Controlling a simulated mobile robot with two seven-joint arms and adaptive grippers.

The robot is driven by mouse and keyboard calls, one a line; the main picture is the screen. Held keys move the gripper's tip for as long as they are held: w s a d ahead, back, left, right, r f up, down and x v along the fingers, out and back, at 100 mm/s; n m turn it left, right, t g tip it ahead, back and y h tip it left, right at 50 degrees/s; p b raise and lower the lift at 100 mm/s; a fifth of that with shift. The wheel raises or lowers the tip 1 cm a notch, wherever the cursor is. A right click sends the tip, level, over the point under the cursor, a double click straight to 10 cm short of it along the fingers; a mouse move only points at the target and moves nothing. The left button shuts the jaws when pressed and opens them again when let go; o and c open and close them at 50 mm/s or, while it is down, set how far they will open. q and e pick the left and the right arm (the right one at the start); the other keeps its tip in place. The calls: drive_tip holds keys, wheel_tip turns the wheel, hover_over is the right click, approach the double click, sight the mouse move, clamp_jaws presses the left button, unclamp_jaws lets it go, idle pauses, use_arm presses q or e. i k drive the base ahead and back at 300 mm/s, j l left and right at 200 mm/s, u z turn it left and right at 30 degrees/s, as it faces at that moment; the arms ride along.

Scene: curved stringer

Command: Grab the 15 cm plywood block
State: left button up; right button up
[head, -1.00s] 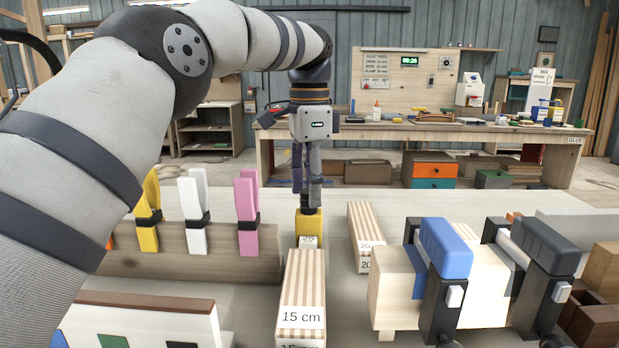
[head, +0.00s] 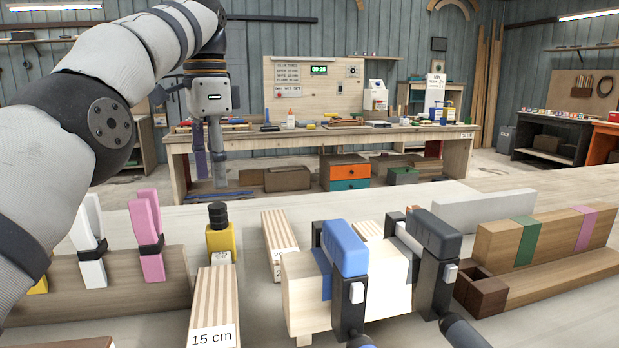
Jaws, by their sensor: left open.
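The 15 cm plywood block (head: 214,300) lies on the workbench at the lower middle, striped on top, with its "15 cm" label on the near end. My left gripper (head: 209,170) hangs pointing down, open and empty, above and beyond the block's far end and apart from it. A yellow bottle with a black cap (head: 220,236) stands just behind the block. A second striped block (head: 279,244) lies to the right, its label partly hidden. My right gripper is not in view.
A rack with white and pink clamps (head: 150,240) stands left of the block. A pale wooden piece (head: 300,298) with blue and black clamps (head: 345,250) stands to the right. A long wooden piece with green and pink bands (head: 545,240) lies further right. A back bench (head: 400,140) is beyond.

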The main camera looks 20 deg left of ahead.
sight(214, 323)
drive_tip(key=k+l, duration=1.55)
drive_tip(key=k, duration=0.15)
